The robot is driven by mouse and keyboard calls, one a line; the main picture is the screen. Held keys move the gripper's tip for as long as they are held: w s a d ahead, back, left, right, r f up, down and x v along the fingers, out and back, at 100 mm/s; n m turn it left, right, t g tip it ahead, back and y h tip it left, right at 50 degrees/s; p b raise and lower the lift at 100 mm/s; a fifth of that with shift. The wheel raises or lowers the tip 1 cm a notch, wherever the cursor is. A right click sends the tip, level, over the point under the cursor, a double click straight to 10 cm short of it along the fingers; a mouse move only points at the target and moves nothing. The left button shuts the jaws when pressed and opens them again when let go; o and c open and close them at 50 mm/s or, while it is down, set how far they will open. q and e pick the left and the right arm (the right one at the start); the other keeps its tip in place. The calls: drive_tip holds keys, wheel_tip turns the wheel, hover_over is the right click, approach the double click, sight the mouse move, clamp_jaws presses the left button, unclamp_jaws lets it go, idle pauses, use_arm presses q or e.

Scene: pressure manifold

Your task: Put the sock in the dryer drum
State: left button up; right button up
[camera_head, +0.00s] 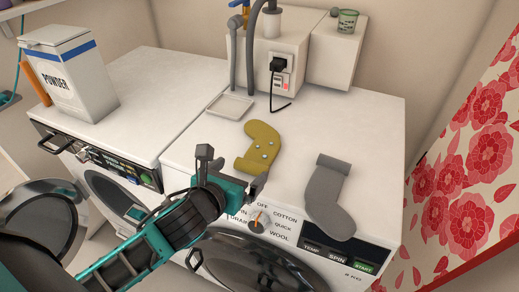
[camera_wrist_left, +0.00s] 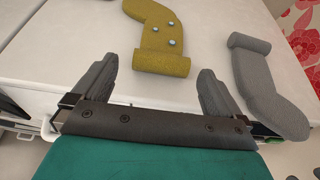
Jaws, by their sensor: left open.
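An olive-yellow sock (camera_head: 259,146) with small pale dots lies flat on the right machine's white top. A grey sock (camera_head: 328,199) lies to its right, near the front edge. My left gripper (camera_head: 232,172) is open and empty at the yellow sock's near end. In the left wrist view the yellow sock (camera_wrist_left: 160,38) lies just beyond the gap between the fingers, and the grey sock (camera_wrist_left: 268,88) is right of them. The left machine has an open round door (camera_head: 40,222) and a front opening (camera_head: 112,197), partly hidden by my arm; its drum interior is barely visible.
The right machine's dial (camera_head: 262,221) reads cotton, quick, wool and spin; its dark round door (camera_head: 262,268) is below. A powder box (camera_head: 70,75) stands on the left machine. A shallow tray (camera_head: 230,106), hoses and a plugged socket (camera_head: 279,68) are at the back.

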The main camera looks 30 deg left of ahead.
sight(249, 167)
use_arm(q)
drive_tip(key=shift+f+b+x, duration=0.1)
drive_tip(key=shift+b+x, duration=0.15)
drive_tip(key=shift+x, duration=1.3)
drive_tip(key=shift+f+b+x, duration=0.15)
drive_tip(key=shift+b+x, duration=0.05)
drive_tip(key=shift+x, duration=1.4)
drive_tip(key=shift+s+d, duration=0.1)
drive_tip(key=shift+d, duration=0.1)
drive_tip(key=c, duration=0.9)
